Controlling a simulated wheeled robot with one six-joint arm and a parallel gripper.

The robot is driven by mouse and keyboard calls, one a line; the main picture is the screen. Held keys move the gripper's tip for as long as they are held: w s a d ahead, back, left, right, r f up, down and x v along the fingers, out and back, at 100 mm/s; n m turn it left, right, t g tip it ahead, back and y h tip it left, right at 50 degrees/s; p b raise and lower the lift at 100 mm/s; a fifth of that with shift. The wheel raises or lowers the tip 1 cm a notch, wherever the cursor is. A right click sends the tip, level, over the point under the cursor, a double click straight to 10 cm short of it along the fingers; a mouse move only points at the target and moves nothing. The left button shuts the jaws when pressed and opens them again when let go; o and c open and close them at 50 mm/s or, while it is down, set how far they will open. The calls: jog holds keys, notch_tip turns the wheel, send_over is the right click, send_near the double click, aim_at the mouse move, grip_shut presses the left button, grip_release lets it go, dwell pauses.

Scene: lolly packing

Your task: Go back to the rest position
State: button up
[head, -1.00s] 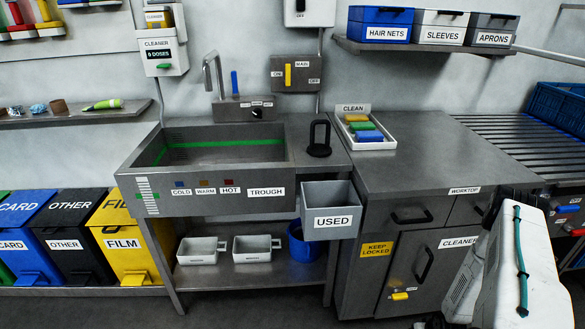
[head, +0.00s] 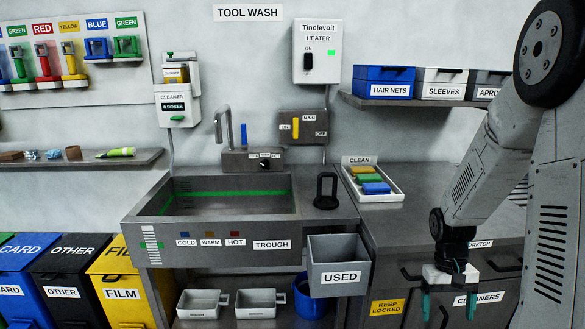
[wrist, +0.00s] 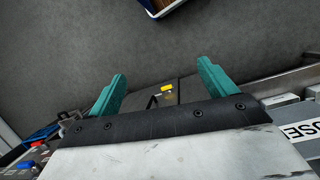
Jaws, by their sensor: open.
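My gripper (head: 447,300) hangs at the lower right in the head view, pointing down in front of the cupboard under the worktop. Its two teal fingers stand apart with nothing between them. In the wrist view my gripper (wrist: 157,95) is also open and empty. Beyond the fingers are a grey floor (wrist: 190,50) and a dark cupboard front (wrist: 180,92) with a yellow label.
The worktop (head: 415,215) holds a white CLEAN tray (head: 398,196) with coloured sponges. The trough (head: 205,218) stands left of it, and a grey USED bin (head: 340,280) hangs at its front. A shelf (head: 420,106) with boxes is above.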

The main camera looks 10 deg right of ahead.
jog(key=s+a+r+n+t, duration=0.2)
jog(key=s+a+r, duration=0.5)
jog(key=a+r, duration=0.2)
jog(key=s+a+r+n+t, duration=0.1)
jog(key=s+a+r+t, duration=0.1)
jog(key=s+a+r, duration=0.5)
jog(key=a+r, duration=0.3)
jog(key=r, duration=0.4)
jog(key=shift+a+r+n+t, duration=0.2)
jog(key=shift+a+n+t, duration=0.1)
jog(key=shift+n+t, duration=0.1)
jog(key=shift+s, duration=0.1)
jog(key=shift+c, duration=0.3)
